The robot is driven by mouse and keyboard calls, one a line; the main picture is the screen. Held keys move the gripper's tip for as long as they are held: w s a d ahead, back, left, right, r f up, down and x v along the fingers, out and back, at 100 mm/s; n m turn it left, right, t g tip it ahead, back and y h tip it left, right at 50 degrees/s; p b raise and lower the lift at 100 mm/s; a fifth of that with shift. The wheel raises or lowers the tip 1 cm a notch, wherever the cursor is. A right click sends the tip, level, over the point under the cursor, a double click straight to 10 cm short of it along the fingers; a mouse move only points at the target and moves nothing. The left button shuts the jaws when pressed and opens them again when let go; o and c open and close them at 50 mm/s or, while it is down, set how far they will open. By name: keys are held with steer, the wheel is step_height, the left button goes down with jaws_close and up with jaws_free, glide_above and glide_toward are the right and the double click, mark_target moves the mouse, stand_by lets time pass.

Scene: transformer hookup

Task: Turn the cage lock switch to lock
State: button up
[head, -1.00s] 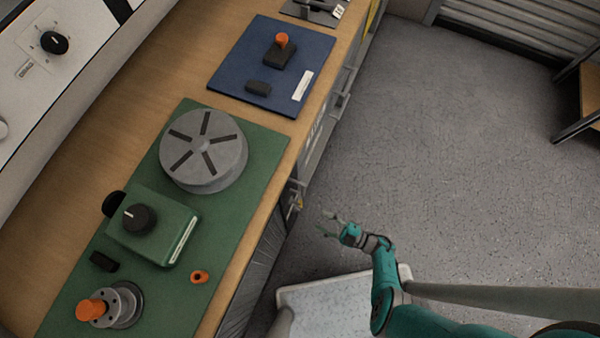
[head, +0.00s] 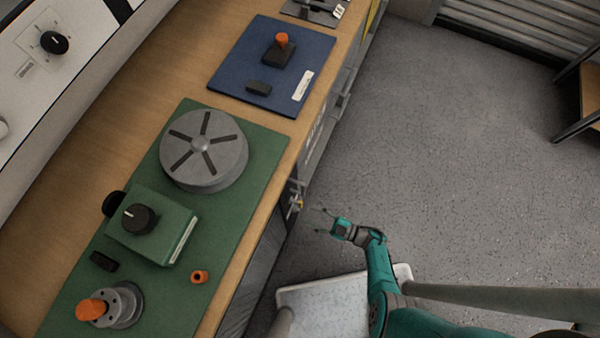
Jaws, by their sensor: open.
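My gripper (head: 318,221) is open and empty, with its thin fingers pointing left toward the front side of the workbench. A small yellow part (head: 297,203) on a light fitting sits on the bench front, a little left of and above the fingertips. It is apart from the gripper. It may be the cage lock switch, but it is too small to read its shape or position. A black rotary knob (head: 54,43) is on the white panel at upper left; its label is unreadable. Another black knob (head: 138,218) with a white pointer line is on a green box on the bench.
A green mat (head: 262,160) holds a grey slotted disc (head: 203,150), an orange-handled flanged part (head: 115,305) and an orange ring (head: 200,277). A blue mat (head: 235,70) lies farther back. A white platform (head: 330,305) stands below. The grey floor at right is open.

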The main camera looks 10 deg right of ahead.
mark_target(296, 209)
steer(key=shift+x, duration=2.8)
jaws_close()
